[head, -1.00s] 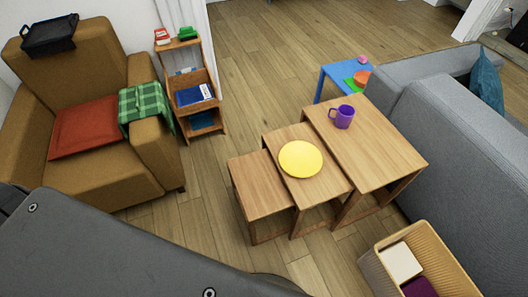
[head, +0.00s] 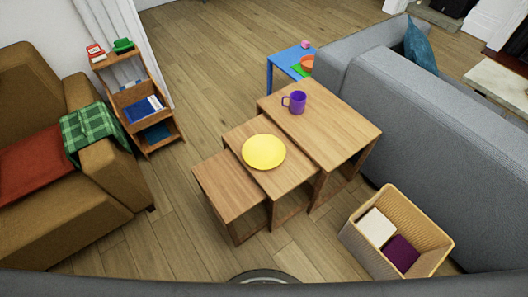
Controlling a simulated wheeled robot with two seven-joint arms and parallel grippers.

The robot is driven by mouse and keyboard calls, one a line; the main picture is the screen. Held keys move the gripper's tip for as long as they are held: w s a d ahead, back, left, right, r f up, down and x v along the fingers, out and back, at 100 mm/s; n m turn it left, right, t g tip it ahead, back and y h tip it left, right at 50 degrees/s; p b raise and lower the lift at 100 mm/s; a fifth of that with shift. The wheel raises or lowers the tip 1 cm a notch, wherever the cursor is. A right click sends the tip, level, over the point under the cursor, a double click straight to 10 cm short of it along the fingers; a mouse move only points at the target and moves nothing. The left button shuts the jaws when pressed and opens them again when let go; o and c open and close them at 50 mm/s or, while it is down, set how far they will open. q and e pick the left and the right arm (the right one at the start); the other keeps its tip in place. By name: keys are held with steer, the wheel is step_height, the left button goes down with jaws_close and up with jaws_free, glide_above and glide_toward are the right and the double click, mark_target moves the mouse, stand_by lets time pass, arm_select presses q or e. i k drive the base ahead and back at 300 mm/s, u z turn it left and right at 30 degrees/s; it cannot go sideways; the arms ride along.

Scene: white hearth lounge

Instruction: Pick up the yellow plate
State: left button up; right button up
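The yellow plate (head: 264,152) lies flat on the middle wooden nesting table (head: 293,179) in the head view. The plate's whole face shows and nothing touches it from above. Neither my left nor my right gripper shows in the head view, so their state cannot be seen.
A purple mug (head: 296,102) stands on the tallest table (head: 345,125); the lowest table (head: 222,185) is bare. A grey sofa (head: 430,120) is at right, a basket (head: 432,238) with cloths at lower right, an armchair (head: 80,225) at left. Floor (head: 185,225) between armchair and tables is clear.

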mark_target(263, 151)
steer(key=u, duration=1.15)
steer(key=k, duration=1.15)
steer(key=z, duration=1.85)
steer(key=i, duration=0.5)
steer(key=u, duration=0.05)
